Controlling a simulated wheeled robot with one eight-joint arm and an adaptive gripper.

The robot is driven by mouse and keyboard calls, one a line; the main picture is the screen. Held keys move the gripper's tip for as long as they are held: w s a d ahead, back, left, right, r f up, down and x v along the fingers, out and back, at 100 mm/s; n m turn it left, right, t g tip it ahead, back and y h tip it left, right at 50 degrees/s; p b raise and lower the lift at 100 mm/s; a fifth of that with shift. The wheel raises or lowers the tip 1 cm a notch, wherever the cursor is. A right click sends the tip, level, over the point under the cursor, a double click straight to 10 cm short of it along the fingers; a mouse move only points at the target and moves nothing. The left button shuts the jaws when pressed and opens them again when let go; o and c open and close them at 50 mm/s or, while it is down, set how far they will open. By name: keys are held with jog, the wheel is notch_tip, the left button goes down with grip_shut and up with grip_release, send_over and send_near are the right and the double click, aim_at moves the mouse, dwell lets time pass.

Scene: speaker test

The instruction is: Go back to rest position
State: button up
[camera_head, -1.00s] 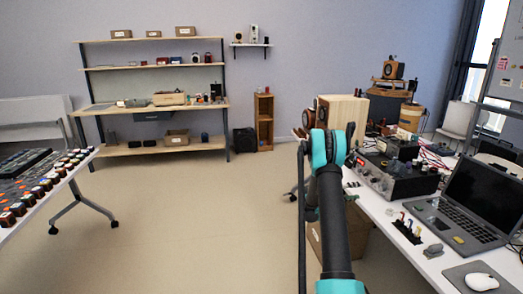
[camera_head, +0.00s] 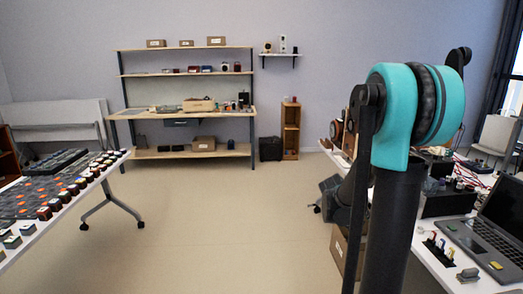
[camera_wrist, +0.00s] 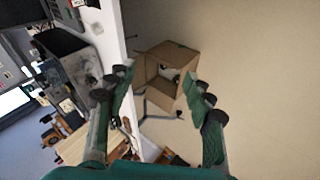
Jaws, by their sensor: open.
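My gripper (camera_wrist: 160,92) shows in the wrist view with its two green-and-dark fingers spread apart and nothing between them. It is open and in the air, with an open cardboard box (camera_wrist: 160,72) on the floor beyond the fingers. The white edge of the right-hand table shows beside the left finger. In the head view my arm, black with a teal joint, rises large at the right of centre. The gripper itself cannot be made out there.
At the right, a white table (camera_head: 428,262) carries a laptop (camera_head: 487,238) and electronic gear. At the left, another table (camera_head: 75,205) holds rows of small blocks. Shelves (camera_head: 185,109) stand at the back wall. The floor (camera_head: 225,220) between the tables is clear.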

jog(key=s+a+f+y, duration=0.2)
jog(key=s+a+y, duration=0.1)
jog(key=s+a, duration=0.5)
jog(key=s+a+f+y, duration=0.2)
jog(key=s+a+y, duration=0.2)
jog(key=s+a, duration=0.5)
jog(key=s, duration=0.2)
jog(key=shift+s+a+t, duration=0.15)
jog(key=shift+s+t, duration=0.15)
jog(key=shift+s, duration=0.1)
jog(key=shift+f, duration=0.1)
